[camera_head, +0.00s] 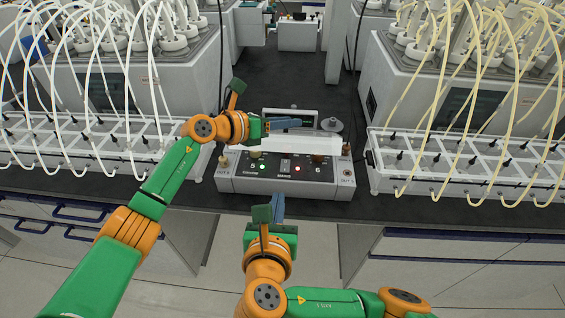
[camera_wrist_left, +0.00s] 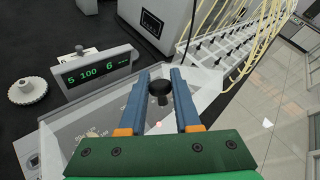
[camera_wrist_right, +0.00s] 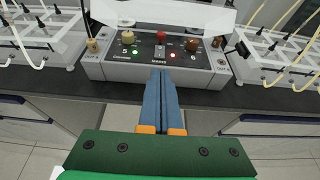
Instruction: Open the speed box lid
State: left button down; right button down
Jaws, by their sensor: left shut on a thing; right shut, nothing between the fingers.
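The speed box (camera_head: 245,187) is a grey box on the dark bench, with knobs and lit lamps on its sloped panel; it also shows in the right wrist view (camera_wrist_right: 120,70). Its translucent lid (camera_head: 290,144) stands raised at the back, clear of the knobs; it also shows at the top of the right wrist view (camera_wrist_right: 180,13). My left gripper (camera_head: 285,123) is shut on the lid's black knob (camera_wrist_left: 159,88), which sits between the blue fingers. My right gripper (camera_head: 270,208) is shut and empty in front of the box, below its front edge.
A display (camera_wrist_left: 95,68) reading 5, 100, 6 and a white toothed disc (camera_wrist_left: 26,90) are behind the lid. White tube racks (camera_head: 85,150) (camera_head: 470,170) stand on both sides of the box. Reactors (camera_head: 130,80) stand behind the racks.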

aim_at(284, 149)
jog(key=w, duration=1)
jog(key=shift+w, duration=0.15)
jog(key=shift+r, duration=0.1)
pick_arm(q)
jog(key=shift+f, duration=0.2)
pick_arm(e)
jog(key=shift+w+d+r, duration=0.1)
jog(key=shift+w+r, duration=0.4)
jog(key=shift+r, duration=0.35)
pick_arm(q)
jog(key=c, duration=0.7)
grip_release()
jog(key=shift+o, duration=0.3)
jog(key=shift+s+d, duration=0.1)
pick_arm(e)
jog(key=shift+s+r, duration=0.1)
